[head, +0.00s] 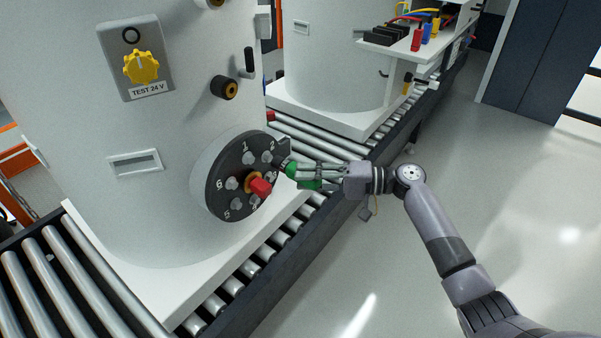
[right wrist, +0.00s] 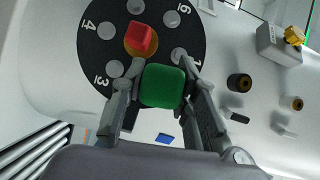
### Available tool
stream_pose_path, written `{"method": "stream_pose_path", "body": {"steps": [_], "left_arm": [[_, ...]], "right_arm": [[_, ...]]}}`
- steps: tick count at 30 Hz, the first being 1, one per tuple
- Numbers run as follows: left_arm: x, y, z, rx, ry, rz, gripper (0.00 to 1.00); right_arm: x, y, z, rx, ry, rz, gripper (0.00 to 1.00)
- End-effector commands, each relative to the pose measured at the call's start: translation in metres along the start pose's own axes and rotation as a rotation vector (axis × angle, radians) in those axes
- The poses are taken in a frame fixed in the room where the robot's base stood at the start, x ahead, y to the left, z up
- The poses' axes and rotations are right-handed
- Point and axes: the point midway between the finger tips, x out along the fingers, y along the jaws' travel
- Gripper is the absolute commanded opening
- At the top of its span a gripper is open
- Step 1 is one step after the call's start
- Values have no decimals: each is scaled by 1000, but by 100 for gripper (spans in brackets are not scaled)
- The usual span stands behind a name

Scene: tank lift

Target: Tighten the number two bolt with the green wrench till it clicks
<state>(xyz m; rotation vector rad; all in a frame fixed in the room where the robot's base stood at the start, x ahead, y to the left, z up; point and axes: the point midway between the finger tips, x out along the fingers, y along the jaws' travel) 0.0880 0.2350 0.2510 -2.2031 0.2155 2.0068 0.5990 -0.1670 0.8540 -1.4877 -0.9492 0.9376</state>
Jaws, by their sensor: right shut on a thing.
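The round dark flange (head: 226,190) with numbered bolts and a red-handled center (head: 260,187) is on the front of the white tank (head: 110,220). My right gripper (head: 299,172) is shut on the green wrench (head: 291,170), at the flange's right side. In the right wrist view the gripper (right wrist: 162,78) has a finger on each side of the green wrench handle (right wrist: 162,86). The wrench's dark head (head: 281,150) is at the number two bolt (head: 268,157); I cannot tell whether it is fully seated. The handle hides that bolt in the wrist view. My left gripper is not in view.
A roller conveyor (head: 240,285) carries the tank, with a second white tank (head: 330,60) behind it. A grey TEST 24 V box (head: 134,55) with a yellow knob (head: 141,67) is above the flange. The floor (head: 510,190) at right is clear.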

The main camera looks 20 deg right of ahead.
Motion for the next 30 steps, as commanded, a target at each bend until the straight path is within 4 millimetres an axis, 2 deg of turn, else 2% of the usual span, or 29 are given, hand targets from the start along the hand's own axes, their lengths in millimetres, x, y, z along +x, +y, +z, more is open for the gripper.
{"method": "stream_pose_path", "body": {"steps": [3,11,30], "left_arm": [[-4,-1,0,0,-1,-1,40],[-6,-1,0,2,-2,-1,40],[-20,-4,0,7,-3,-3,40]], "right_arm": [[-10,-2,5,-1,1,-2,0],[-20,-1,11,-3,2,-1,0],[-97,-1,57,-3,1,-1,0]]}}
